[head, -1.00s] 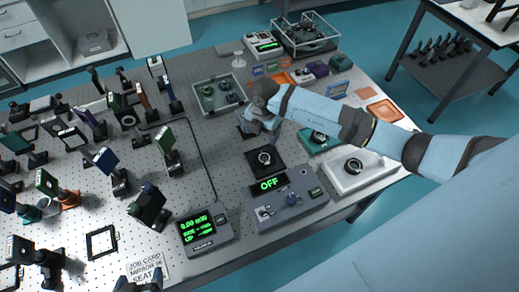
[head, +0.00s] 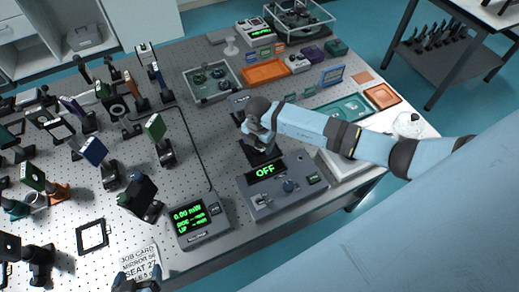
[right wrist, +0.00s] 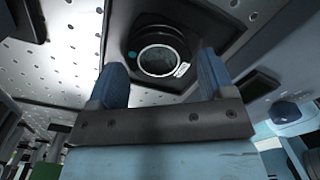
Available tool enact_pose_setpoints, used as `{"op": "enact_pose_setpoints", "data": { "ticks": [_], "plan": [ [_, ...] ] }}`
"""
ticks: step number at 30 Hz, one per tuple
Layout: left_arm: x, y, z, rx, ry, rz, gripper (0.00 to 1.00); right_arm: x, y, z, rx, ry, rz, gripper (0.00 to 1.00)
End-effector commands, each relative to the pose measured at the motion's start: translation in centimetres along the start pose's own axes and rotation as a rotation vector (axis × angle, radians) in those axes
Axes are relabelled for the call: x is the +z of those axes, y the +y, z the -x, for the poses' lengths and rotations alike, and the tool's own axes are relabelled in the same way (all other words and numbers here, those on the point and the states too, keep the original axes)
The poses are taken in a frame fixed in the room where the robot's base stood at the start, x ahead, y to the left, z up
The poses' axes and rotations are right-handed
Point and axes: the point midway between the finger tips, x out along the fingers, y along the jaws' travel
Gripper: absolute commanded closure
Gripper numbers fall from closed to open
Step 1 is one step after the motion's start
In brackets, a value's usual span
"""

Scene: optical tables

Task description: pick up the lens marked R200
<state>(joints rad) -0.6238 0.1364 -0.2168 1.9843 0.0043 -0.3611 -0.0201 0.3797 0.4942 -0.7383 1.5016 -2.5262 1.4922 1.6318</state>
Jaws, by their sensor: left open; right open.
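My right gripper (head: 256,143) is low over a black square pad (head: 264,157) behind the box reading OFF; it hides most of the pad in the head view. In the right wrist view a round black-rimmed lens (right wrist: 158,60) lies on the dark pad, with a teal dot and a small white label too small to read. The two blue fingers (right wrist: 162,68) are apart, one on each side of the lens in the picture; I cannot tell whether they touch it.
The OFF box (head: 284,190) stands close in front of the pad, with a power meter (head: 200,219) to its left. A teal tray (head: 345,109) and orange trays lie behind my right arm. Upright optics on posts crowd the left of the table.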

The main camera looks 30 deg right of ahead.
Motion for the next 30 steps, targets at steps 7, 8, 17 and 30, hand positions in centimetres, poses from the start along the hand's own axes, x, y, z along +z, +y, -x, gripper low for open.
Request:
{"op": "enact_pose_setpoints", "data": {
  "ticks": [7,8,17,30],
  "plan": [
    [0.0,0.2,-0.7,0.005,0.007,0.001,0.13,0.0,0.0,-0.8,0.001,0.000,0.000,0.25],
    [0.0,0.2,-0.7,0.005,0.008,0.001,0.13,0.0,0.0,-0.8,0.001,0.000,0.000,0.25],
    [0.1,0.3,-0.5,0.006,0.004,0.004,0.13,0.0,0.0,-0.8,0.001,0.000,0.000,0.63],
    [-1.0,0.3,0.4,0.003,0.003,0.003,0.13,0.1,0.0,1.1,0.001,-0.001,-0.001,0.63]
  ]
}}
